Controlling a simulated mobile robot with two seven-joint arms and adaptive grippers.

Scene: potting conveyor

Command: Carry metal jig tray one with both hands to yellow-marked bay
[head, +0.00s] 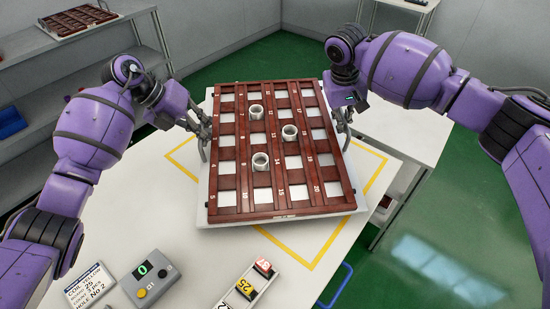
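The jig tray (285,208) is a reddish-brown grid with numbered slots and a pale base, in the middle of the head view. I cannot tell whether the tray touches the table.
The white table (140,215) holds a counter box (150,280) reading 0, a label card (90,287) and a holder with number tags (250,287) near the front. A shelf (85,50) with another brown tray stands at upper left. Green floor lies at right.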

